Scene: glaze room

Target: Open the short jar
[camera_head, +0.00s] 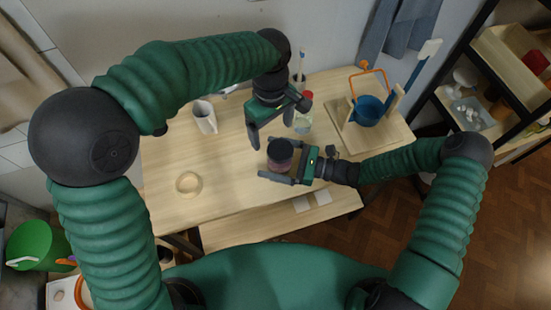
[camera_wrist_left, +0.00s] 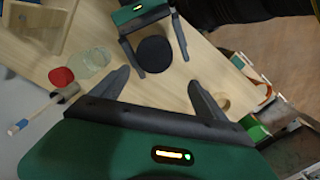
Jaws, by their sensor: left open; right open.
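A jar with a dark round lid and a pinkish body (camera_head: 280,158) stands on the table; I take it as the short jar. My right gripper (camera_head: 284,170) is open, with its fingers on either side of the jar's body; whether they touch it is unclear. My left gripper (camera_head: 272,128) is open and empty, pointing down above and a little behind the jar. In the left wrist view the dark lid (camera_wrist_left: 154,54) shows on the jar, beyond the left fingertips (camera_wrist_left: 154,86) and between the right gripper's fingers (camera_wrist_left: 154,48).
A clear jar with a red lid (camera_head: 303,122) stands close behind the left gripper. A blue pot with an orange handle (camera_head: 367,111) is at the back right.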

